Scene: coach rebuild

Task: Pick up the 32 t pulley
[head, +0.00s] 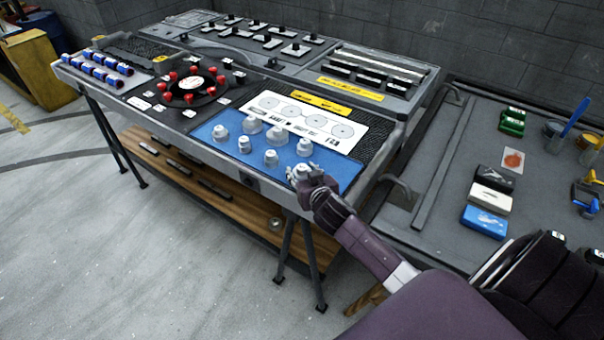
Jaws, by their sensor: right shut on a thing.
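Several small white and silver pulleys (271,158) stand on a blue mat (205,128) at the front of the workbench. No size label on them is readable, so I cannot tell by sight which is the 32 t one. My right gripper (303,174) is at the mat's front right corner, shut on a pulley (300,171) there. The fingers cover part of that pulley, and I cannot tell whether it touches the mat. My left gripper is out of view.
A white sheet with printed circles (310,124) lies behind the mat. A round black plate with red knobs (192,88) is to the left. A grey table (430,240) on the right bears blue, white and black boxes (485,220). The floor at left front is clear.

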